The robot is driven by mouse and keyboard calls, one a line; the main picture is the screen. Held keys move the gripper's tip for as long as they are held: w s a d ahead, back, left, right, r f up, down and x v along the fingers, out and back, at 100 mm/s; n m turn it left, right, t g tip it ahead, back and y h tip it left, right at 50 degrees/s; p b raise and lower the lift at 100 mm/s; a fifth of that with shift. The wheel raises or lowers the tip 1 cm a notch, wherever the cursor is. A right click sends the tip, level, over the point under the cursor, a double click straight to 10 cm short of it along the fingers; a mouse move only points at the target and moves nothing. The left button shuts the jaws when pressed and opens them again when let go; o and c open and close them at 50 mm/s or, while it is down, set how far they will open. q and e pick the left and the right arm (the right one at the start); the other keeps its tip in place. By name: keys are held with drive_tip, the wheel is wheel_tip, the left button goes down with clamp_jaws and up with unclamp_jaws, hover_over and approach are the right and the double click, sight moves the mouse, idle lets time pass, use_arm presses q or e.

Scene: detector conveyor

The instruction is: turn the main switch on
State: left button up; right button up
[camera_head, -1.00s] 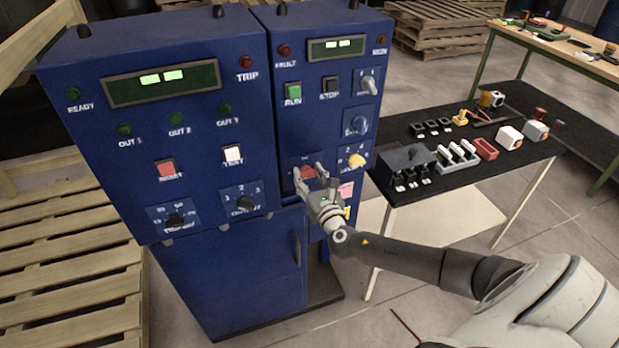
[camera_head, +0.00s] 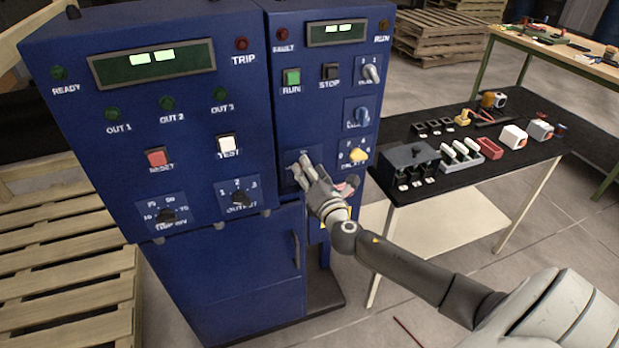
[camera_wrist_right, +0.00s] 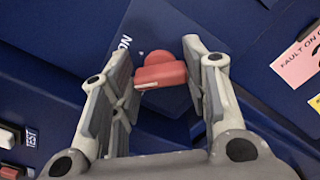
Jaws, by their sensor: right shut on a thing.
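The main switch shows in the right wrist view as a red handle (camera_wrist_right: 161,75) on a dark blue plate, with a white ON mark to its left. My right gripper (camera_wrist_right: 158,82) has a finger on each side of the red handle and is shut on it. In the head view my right gripper (camera_head: 302,169) is against the lower part of the right-hand blue cabinet (camera_head: 338,108) and hides the red handle. Only part of the switch plate (camera_head: 289,180) shows there. My left gripper is in neither view.
Just above and right of my right gripper is a yellow knob (camera_head: 358,155), with a blue knob (camera_head: 362,115) above it. A wider blue cabinet (camera_head: 90,125) stands on the left. A black table (camera_head: 510,165) with small parts stands on the right.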

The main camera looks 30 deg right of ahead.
drive_tip(key=shift+d+f+m+b, duration=0.1)
drive_tip(key=shift+m+b, duration=1.05)
drive_tip(key=shift+m, duration=3.25)
drive_tip(key=o, duration=1)
drive_tip(key=shift+s, duration=0.15)
drive_tip(key=v, duration=1.1)
drive_tip(key=shift+s, duration=0.35)
